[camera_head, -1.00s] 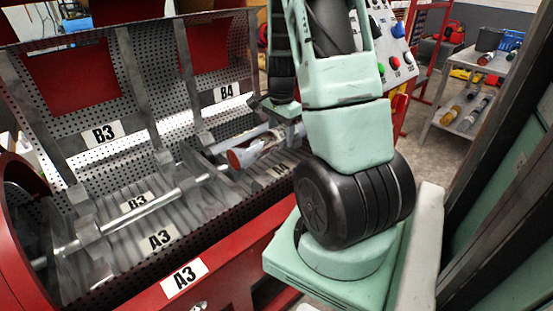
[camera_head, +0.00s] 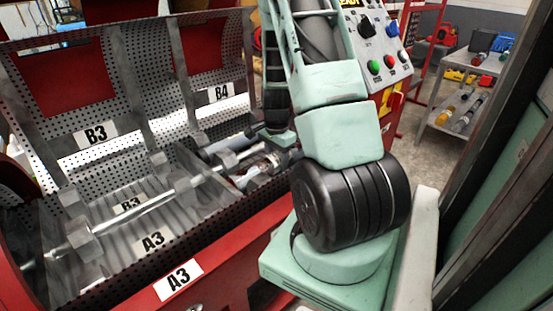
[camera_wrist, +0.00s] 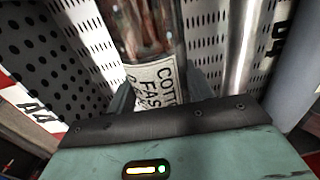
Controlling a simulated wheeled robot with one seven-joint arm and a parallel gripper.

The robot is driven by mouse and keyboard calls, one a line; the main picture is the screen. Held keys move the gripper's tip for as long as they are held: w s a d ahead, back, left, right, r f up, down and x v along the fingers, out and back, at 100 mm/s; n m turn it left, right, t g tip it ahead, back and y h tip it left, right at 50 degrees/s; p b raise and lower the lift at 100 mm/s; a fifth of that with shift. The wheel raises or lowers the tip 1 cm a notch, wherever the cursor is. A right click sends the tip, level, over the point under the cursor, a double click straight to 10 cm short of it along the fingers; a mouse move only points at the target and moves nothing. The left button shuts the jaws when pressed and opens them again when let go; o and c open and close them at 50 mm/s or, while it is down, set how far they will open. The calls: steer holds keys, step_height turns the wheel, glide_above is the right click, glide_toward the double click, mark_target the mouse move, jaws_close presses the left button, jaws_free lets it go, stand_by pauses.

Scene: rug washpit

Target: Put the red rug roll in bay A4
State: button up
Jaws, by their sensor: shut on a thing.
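The rug roll is a clear-wrapped, brownish-red cylinder (camera_wrist: 145,25) with a white printed label in the wrist view. My gripper (camera_wrist: 160,92) is shut on it, one finger on each side of the label. In the head view the roll (camera_head: 262,161) lies low between the dividers right of bay A3, partly behind the metal shaft and my arm. My gripper (camera_head: 268,148) is mostly hidden there. The A4 tag (camera_wrist: 40,118) shows at the left of the wrist view. Whether the roll touches the bay floor I cannot tell.
A grey cylinder (camera_head: 228,144) lies behind the red roll, below the B4 tag (camera_head: 221,92). A metal shaft with blocks (camera_head: 150,208) runs across the bays. Bay A3 (camera_head: 153,240) looks empty. A control panel (camera_head: 375,50) stands behind my arm.

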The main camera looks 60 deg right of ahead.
mark_target(276, 154)
steer(key=o, duration=1.6)
steer(key=shift+c, duration=0.2)
steer(key=shift+r, duration=0.1)
step_height(276, 154, up, 12)
steer(key=p, duration=0.2)
steer(key=w+a+r+n+y, duration=0.1)
steer(key=w+a+r+n, duration=0.15)
steer(key=a+n, duration=0.8)
steer(key=w+a+r+n, duration=0.2)
steer(key=w+a+n, duration=0.15)
steer(key=a, duration=1.35)
steer(key=s+a+r+n, duration=0.2)
steer(key=s+a+n, duration=1.3)
steer(key=a, duration=0.5)
steer(key=shift+s+r, duration=0.15)
steer(key=shift+s, duration=0.35)
